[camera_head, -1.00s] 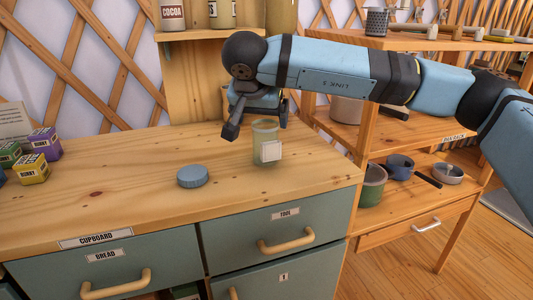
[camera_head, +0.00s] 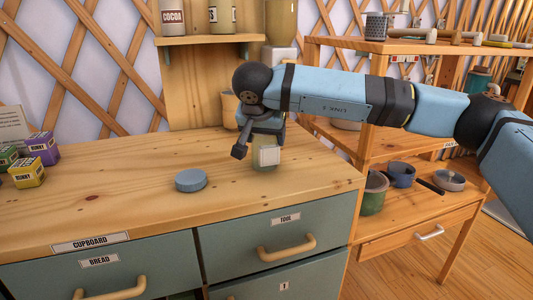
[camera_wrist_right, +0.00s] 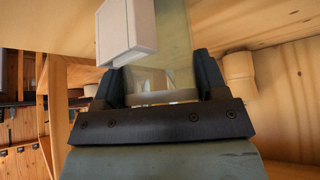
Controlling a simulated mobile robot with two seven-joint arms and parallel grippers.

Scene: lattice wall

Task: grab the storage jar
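The storage jar (camera_head: 264,158) is a pale green, see-through jar with a white tag on its side. It stands upright on the wooden counter near its right end, its upper part hidden behind my right gripper (camera_head: 260,138). In the right wrist view the jar (camera_wrist_right: 172,45) lies between the two dark fingers of the right gripper (camera_wrist_right: 160,78). The fingers are spread on either side of it, and I cannot tell whether they touch it. My left gripper is not in view.
A blue round lid (camera_head: 191,180) lies on the counter left of the jar. Several small boxes (camera_head: 28,173) stand at the far left. A tan cup (camera_head: 230,108) stands behind the gripper, below a shelf (camera_head: 210,39).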

